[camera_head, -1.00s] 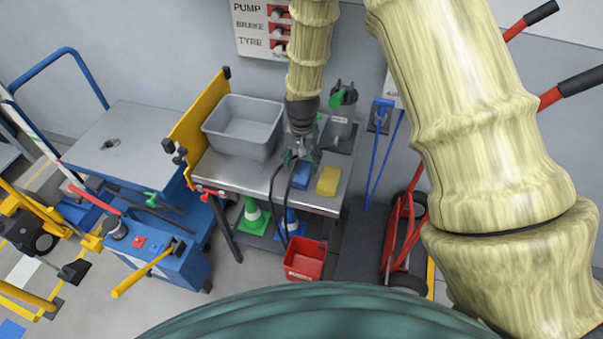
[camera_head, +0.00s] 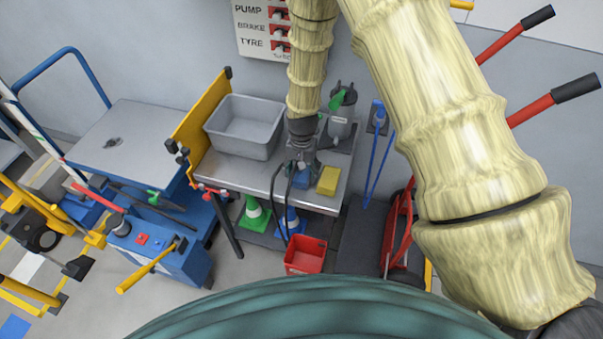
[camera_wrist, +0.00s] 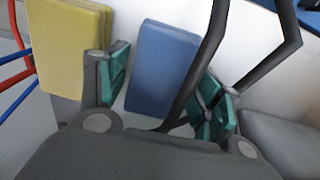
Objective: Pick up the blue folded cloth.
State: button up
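The blue folded cloth (camera_wrist: 163,68) lies on the metal table and shows between my gripper's fingers in the wrist view. In the head view the cloth (camera_head: 302,178) is partly covered by my gripper (camera_head: 298,168), which is over it from above. My gripper (camera_wrist: 167,95) is open, with one green-padded finger on each side of the cloth. The left pad is close to the cloth's left edge; I cannot tell whether it touches. A dark cable or hose crosses in front of the cloth's right side in the wrist view.
A yellow folded cloth (camera_head: 328,180) lies just right of the blue one; it shows at left in the wrist view (camera_wrist: 70,45). A grey bin (camera_head: 243,127) and a grey canister (camera_head: 341,115) stand behind on the metal table (camera_head: 235,170). A red bucket (camera_head: 305,255) is below.

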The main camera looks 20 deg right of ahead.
jog(key=c, duration=0.7)
jog(key=shift+o, duration=0.2)
jog(key=shift+r, duration=0.1)
jog(key=shift+r+b, duration=0.5)
jog(key=shift+r, duration=0.05)
jog(key=shift+w+r+b, duration=0.1)
jog(key=shift+r+b, duration=0.35)
jog(key=shift+r, duration=0.45)
jog(key=s+a+r+b, duration=0.2)
jog(key=s+a+b, duration=0.2)
jog(key=s+a, duration=0.6)
jog(key=shift+s+a+b, duration=0.15)
jog(key=shift+a+b, duration=0.15)
jog(key=shift+a, duration=0.95)
jog(key=shift+o, duration=0.8)
jog(key=shift+d, duration=0.1)
jog(key=shift+c, duration=0.3)
